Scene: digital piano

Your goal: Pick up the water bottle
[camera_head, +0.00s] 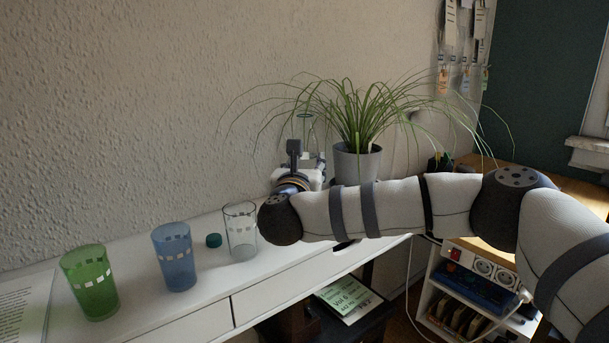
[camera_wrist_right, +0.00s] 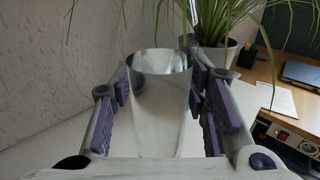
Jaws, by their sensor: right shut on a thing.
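The water bottle (camera_wrist_right: 160,110) is clear and open at the top, and stands between the purple-padded fingers of my right gripper (camera_wrist_right: 163,84) in the right wrist view. In the head view the bottle's clear neck (camera_head: 305,124) shows above my right gripper (camera_head: 310,162), near the wall and left of the plant pot. My right gripper is shut on the bottle. The bottle's base is hidden behind the gripper and arm, so I cannot tell if it touches the surface. My left gripper is not in view.
On the white piano top (camera_head: 130,243) stand a green glass (camera_head: 90,284), a blue glass (camera_head: 175,258) and a clear glass (camera_head: 240,232) close to my arm. A small green cap (camera_head: 213,240) lies between the last two. A potted plant (camera_head: 356,162) stands right of my gripper.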

